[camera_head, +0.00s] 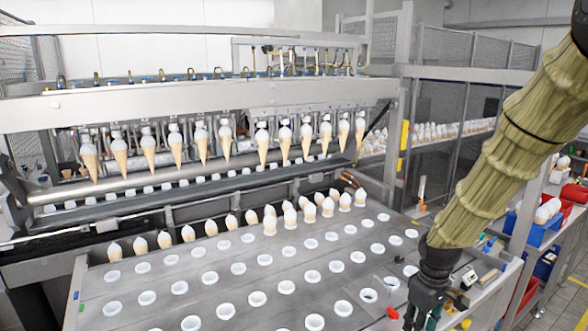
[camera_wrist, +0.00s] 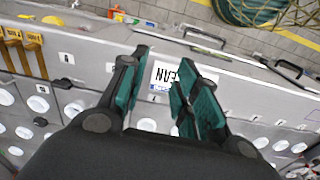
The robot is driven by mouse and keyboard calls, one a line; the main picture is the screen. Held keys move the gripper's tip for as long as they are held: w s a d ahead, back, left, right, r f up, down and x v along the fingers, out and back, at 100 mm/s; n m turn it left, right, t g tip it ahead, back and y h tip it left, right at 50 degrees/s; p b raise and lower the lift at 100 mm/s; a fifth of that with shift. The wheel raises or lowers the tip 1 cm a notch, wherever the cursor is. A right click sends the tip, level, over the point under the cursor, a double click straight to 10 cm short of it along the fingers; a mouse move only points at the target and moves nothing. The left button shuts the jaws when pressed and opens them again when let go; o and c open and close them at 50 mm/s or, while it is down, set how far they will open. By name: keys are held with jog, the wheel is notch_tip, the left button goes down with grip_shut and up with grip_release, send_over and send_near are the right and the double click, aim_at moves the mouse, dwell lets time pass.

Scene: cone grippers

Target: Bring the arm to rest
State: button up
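My arm (camera_head: 505,150), in a yellowish ribbed sleeve, comes down from the upper right in the head view. My gripper (camera_head: 424,318) hangs over the right edge of the conveyor plate, its lower end partly cut off by the frame. In the wrist view my gripper (camera_wrist: 160,75) has its two teal fingers apart with nothing between them. Behind the gap, a white label (camera_wrist: 172,76) with dark letters lies on the grey metal surface.
A metal plate (camera_head: 220,305) with rows of white-rimmed holes fills the front. Cones (camera_head: 290,215) stand in its back rows, and more cones (camera_head: 200,142) hang from the machine behind. Small tools and a blue bin (camera_head: 530,228) are at the right. A grey floor shows beyond.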

jog(key=s+a+f+m, duration=0.1)
jog(key=s+a+f, duration=0.15)
jog(key=f, duration=0.55)
jog(key=s+a+f+m, duration=0.15)
jog(key=s+f, duration=0.25)
jog(key=f, duration=0.5)
jog(key=s+a+f+m, duration=0.2)
jog(key=s+f, duration=0.6)
jog(key=s, duration=0.4)
jog(key=s+a+f+m, duration=0.2)
jog(key=s+f, duration=0.6)
jog(key=s, duration=0.5)
notch_tip(320, 180, down, 6)
jog(key=b, duration=0.7)
jog(key=shift+w+d+f, duration=0.25)
jog(key=shift+w+d, duration=0.05)
jog(key=shift+d, duration=0.05)
